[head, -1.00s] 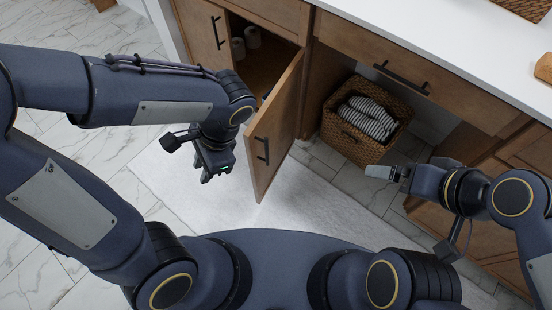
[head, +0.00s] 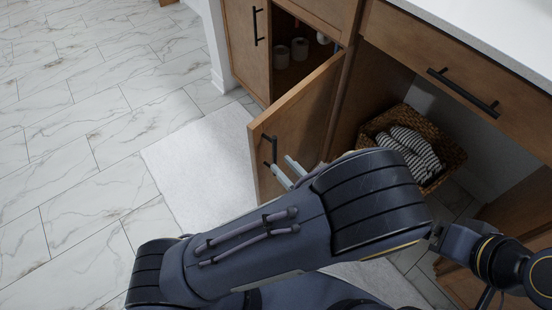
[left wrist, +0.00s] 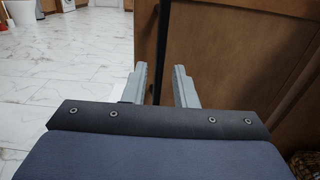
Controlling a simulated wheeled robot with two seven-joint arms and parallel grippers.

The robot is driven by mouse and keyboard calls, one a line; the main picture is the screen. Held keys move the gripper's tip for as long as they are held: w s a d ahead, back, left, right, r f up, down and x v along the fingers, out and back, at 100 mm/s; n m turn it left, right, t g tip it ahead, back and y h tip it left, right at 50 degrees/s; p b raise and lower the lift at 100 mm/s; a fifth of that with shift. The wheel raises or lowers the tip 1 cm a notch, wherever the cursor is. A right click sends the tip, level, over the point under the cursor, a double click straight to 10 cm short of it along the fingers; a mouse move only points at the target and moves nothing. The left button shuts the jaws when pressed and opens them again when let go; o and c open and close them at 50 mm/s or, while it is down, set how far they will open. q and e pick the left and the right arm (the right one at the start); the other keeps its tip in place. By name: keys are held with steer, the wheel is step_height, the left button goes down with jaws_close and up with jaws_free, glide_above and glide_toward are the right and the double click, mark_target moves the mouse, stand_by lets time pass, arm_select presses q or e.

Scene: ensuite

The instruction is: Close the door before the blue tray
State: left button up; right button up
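The wooden cabinet door (head: 312,112) stands open, swung out from the cabinet front. Its black bar handle (head: 270,148) is on the outer face near the free edge. My left gripper (head: 279,164) is at this handle with its two pale fingers apart. In the left wrist view, the black handle (left wrist: 160,45) runs upright between the open fingers (left wrist: 160,85); I cannot tell whether they touch it. My right arm is at the right edge, its gripper mostly hidden behind my left arm. No blue tray is visible.
White rolls (head: 299,48) stand inside the open cabinet. A wicker basket (head: 448,155) with striped towels sits in the open bay right of the door. A drawer (head: 470,75) is above it. A white mat (head: 205,165) and clear marble floor lie to the left.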

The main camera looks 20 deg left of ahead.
mark_target(276, 159)
arm_select(q)
steer(key=shift+b+x, duration=0.4)
steer(key=shift+x, duration=1.8)
jaws_close()
